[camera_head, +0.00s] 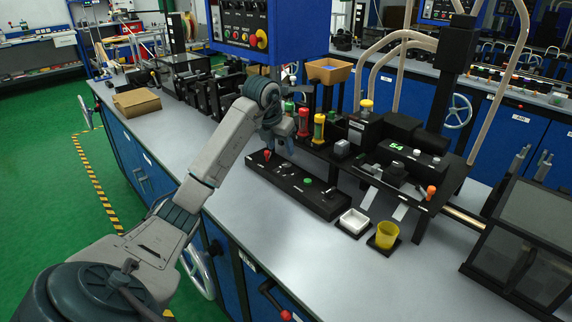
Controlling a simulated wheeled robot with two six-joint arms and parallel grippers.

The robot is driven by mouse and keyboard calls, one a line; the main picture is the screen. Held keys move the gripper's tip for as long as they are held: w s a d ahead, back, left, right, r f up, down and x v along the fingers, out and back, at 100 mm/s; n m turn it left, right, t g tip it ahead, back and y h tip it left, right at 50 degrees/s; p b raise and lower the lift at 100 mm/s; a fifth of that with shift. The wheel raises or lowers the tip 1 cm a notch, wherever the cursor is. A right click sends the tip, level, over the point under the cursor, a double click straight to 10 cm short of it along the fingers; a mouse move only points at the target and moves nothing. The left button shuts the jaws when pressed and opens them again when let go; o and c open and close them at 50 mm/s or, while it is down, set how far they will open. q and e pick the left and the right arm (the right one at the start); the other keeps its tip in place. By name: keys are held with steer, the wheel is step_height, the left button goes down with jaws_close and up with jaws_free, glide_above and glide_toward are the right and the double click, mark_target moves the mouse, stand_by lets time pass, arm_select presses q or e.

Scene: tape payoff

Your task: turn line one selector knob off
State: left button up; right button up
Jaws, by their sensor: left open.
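A long black control box (297,186) lies on the grey bench. Its top carries a red knob or button (267,155), a green button (308,181) and small dark knobs with pale marks. Which of these is the line one selector knob, and how it is set, I cannot tell at this size. My left gripper (284,143) is open and points down above the left part of the box, near the red knob. It appears empty. Whether it touches a knob cannot be told. My right gripper is not in view.
A blue panel (262,30) with buttons hangs above the bench. Red and yellow cylinders (319,128) stand behind the box. The front bench surface (290,240) is clear.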

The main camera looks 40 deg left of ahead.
mark_target(287, 165)
arm_select(q)
steer(key=p+x, duration=0.1)
steer(key=x, duration=0.7)
steer(key=shift+w+f, duration=0.1)
steer(key=shift+f, duration=0.2)
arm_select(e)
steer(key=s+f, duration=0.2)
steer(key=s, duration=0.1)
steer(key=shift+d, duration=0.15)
arm_select(q)
steer(key=c, duration=1)
